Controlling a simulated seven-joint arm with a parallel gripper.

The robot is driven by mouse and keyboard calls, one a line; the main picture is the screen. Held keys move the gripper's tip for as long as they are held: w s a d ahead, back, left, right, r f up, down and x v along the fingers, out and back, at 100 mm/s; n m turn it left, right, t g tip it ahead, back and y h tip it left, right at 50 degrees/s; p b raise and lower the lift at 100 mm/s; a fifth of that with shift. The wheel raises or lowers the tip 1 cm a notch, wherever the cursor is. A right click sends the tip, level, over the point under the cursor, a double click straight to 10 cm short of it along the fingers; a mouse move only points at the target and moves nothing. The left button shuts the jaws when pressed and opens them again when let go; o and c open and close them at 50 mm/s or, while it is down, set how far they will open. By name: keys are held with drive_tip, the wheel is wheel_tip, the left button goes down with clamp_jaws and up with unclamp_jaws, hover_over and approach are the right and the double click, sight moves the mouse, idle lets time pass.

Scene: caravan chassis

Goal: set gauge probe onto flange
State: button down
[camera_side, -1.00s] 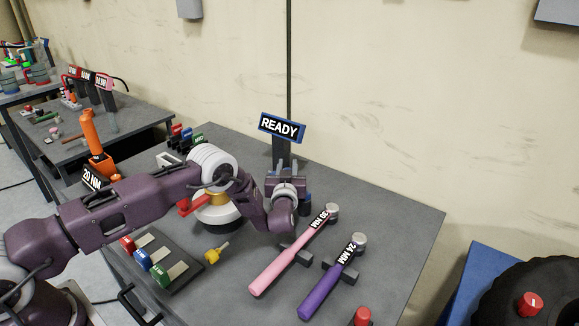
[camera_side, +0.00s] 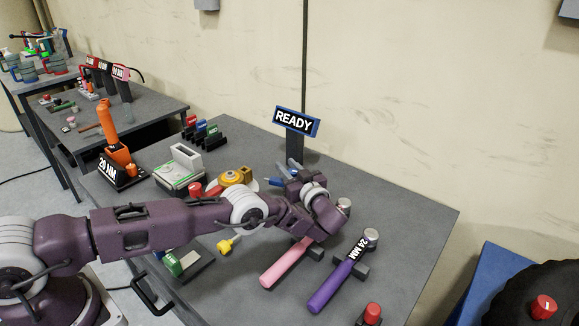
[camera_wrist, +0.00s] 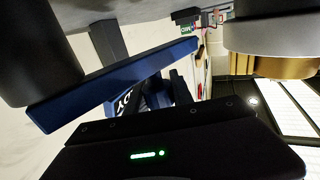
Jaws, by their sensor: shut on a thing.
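My gripper (camera_side: 279,178) is at the back of the bench, in front of the READY sign. It points left and is shut on a blue piece, which I take to be the gauge probe (camera_side: 290,179). The piece is small and partly hidden by the jaws. In the wrist view a blue bar (camera_wrist: 110,85) crosses in front of the dark gripper body. The likely flange, a brass ring (camera_side: 232,177) on a pale round base, stands left of my gripper, apart from it. Its brass and pale rim also shows at upper right in the wrist view (camera_wrist: 285,66).
The READY sign (camera_side: 297,121) stands just behind my gripper. Pink (camera_side: 284,266) and purple (camera_side: 330,287) torque wrenches lie in front, the pink one partly under my arm. A grey-white box (camera_side: 180,172) and an orange 20 NM tool (camera_side: 116,150) stand left.

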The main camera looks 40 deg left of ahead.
idle(0.5)
drive_tip(key=c, duration=1.1)
unclamp_jaws()
